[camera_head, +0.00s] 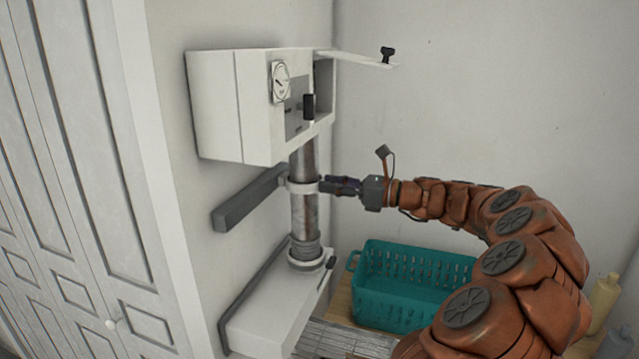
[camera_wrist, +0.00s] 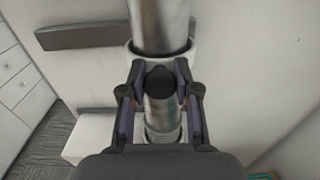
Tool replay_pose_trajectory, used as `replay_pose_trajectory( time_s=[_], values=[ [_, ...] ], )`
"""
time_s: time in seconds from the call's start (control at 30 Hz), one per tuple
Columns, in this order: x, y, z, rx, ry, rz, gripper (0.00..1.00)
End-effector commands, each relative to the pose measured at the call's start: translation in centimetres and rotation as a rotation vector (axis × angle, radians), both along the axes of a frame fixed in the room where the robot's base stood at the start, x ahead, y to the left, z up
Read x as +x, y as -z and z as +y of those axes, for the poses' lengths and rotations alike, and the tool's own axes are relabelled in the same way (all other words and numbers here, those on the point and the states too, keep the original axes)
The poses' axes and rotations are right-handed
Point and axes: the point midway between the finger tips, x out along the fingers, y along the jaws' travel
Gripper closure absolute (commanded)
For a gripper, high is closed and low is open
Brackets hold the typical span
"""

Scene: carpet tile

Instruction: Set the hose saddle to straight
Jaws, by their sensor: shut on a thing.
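The hose saddle (camera_head: 301,187) is a pale ring around a silver hose (camera_head: 304,217). The hose runs nearly upright from a white wall box to a ribbed collar on a lower white unit. My gripper (camera_head: 337,186) reaches in from the right at saddle height. In the wrist view the saddle (camera_wrist: 187,53) is just beyond my gripper (camera_wrist: 160,105), whose two fingers flank a dark rounded knob (camera_wrist: 158,79) in front of the ring. The gripper is shut on this knob, which appears to belong to the saddle. The exact finger contact is hard to see.
A dark grey bar (camera_head: 250,200) on the wall reaches the saddle from the left. The white box (camera_head: 215,105) above has a dial and an open flap (camera_head: 358,59). A teal basket (camera_head: 375,310) stands below my arm. The lower white unit (camera_head: 262,318) is beneath the hose.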

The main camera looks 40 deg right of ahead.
Motion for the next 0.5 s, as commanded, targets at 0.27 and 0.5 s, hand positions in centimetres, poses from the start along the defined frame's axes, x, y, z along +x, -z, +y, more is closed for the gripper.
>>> replay_pose_trajectory(
  time_s=[0.27, 0.5],
  values=[
    [0.04, -0.34, -0.65, 0.002, 0.015, -0.006, 1.00],
    [0.04, -0.26, -0.63, 0.001, 0.015, -0.004, 0.51]
  ],
)
